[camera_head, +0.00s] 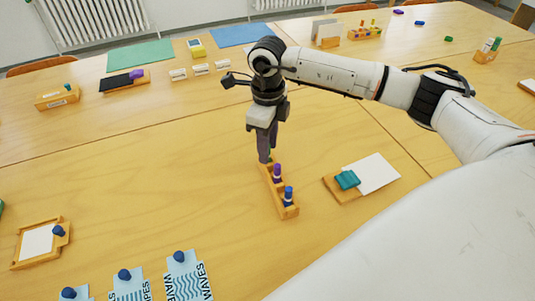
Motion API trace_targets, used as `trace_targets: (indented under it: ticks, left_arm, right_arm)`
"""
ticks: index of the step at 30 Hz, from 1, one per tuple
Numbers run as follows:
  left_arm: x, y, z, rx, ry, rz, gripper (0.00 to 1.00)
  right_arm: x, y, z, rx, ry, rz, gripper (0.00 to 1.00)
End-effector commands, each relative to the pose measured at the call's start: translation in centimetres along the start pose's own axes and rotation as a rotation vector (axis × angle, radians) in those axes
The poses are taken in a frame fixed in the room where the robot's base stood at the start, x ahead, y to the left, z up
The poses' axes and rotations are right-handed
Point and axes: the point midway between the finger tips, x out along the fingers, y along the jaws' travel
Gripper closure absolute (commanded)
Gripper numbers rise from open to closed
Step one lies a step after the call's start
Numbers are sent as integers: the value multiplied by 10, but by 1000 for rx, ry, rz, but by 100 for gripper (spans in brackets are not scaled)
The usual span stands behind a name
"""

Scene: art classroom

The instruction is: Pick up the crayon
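A small wooden holder (281,192) stands on the table near the middle. A purple crayon-like piece (277,173) and a blue one (288,195) stand upright in it. A bit of green (271,156) shows at the holder's far end, by the fingertips. My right gripper (264,158) points down at that far end, its dark fingers close together. I cannot tell whether they touch or hold anything there. My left gripper is not in view.
A wooden tray with white paper (376,172) and teal pieces (347,180) lies right of the holder. Blue cards (187,276) with dark blue knobs lie at the front. A framed white sheet (37,242) lies at left. The table left of the holder is clear.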

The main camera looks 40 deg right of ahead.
Motion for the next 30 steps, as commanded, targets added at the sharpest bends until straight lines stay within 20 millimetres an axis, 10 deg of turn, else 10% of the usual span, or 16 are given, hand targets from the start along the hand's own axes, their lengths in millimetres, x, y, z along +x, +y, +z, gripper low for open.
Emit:
trace_targets:
  ticks: [8, 15, 30]
  left_arm:
    - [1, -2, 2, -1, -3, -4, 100]
    - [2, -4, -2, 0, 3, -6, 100]
    - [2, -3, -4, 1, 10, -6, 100]
  right_arm:
    - [5, 0, 0, -1, -1, -1, 65]
    - [5, 0, 0, -1, -1, 0, 100]
    - [-24, 0, 2, -2, -6, -3, 100]
